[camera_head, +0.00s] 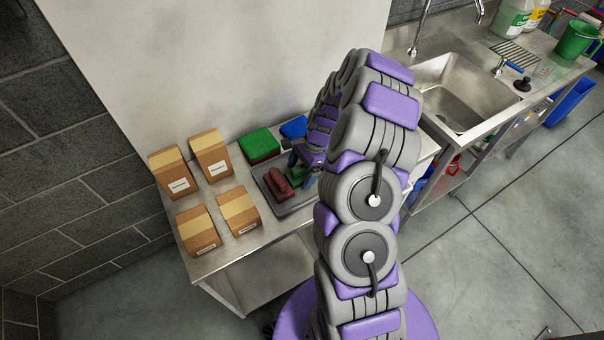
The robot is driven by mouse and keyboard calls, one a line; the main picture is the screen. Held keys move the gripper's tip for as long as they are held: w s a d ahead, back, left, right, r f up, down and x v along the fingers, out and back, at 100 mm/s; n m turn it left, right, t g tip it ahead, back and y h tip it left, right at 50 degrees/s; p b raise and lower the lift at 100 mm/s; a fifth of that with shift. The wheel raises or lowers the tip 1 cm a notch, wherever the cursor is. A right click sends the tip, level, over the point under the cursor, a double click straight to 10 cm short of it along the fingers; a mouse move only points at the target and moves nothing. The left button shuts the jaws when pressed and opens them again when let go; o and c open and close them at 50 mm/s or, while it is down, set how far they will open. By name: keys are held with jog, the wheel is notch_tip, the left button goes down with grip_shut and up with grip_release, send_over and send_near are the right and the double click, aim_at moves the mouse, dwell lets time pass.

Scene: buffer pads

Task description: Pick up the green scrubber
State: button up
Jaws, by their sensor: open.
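A dark green scrubber (296,178) lies on a grey tray (289,208) on the metal table. A dark red scrubber (277,184) lies just left of it on the same tray. My gripper (293,164) is open at the far end of my arm, over the tray and close to the green scrubber. My arm and gripper hide the tray's right side and part of the green scrubber. I cannot tell whether the fingers touch the scrubber.
A green pad (257,142) on red stands behind the tray, with a blue pad (294,127) beside it. Several cardboard boxes (211,155) fill the table's left side. A metal counter with a sink (455,88) stands at the right. A wall rises behind the table.

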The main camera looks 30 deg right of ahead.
aim_at(303, 166)
jog(key=shift+a+r, duration=0.1)
jog(key=shift+c, duration=0.3)
jog(key=shift+d, duration=1)
jog(key=c, duration=0.6)
jog(key=shift+a, duration=0.85)
jog(key=c, duration=0.7)
jog(key=shift+o, duration=0.2)
jog(key=shift+d+r, duration=0.15)
jog(key=shift+d, duration=0.3)
jog(key=shift+d+r, duration=0.2)
jog(key=shift+r, duration=0.1)
notch_tip(303, 166, up, 3)
jog(key=shift+s+a+f+p, duration=0.1)
jog(key=shift+s+a+p, duration=0.05)
jog(key=shift+p, duration=0.45)
jog(key=s+r+p, duration=0.1)
jog(key=s, duration=1.4)
jog(key=shift+s+d+p, duration=0.2)
jog(key=shift+s+p, duration=0.15)
jog(key=shift+p, duration=0.05)
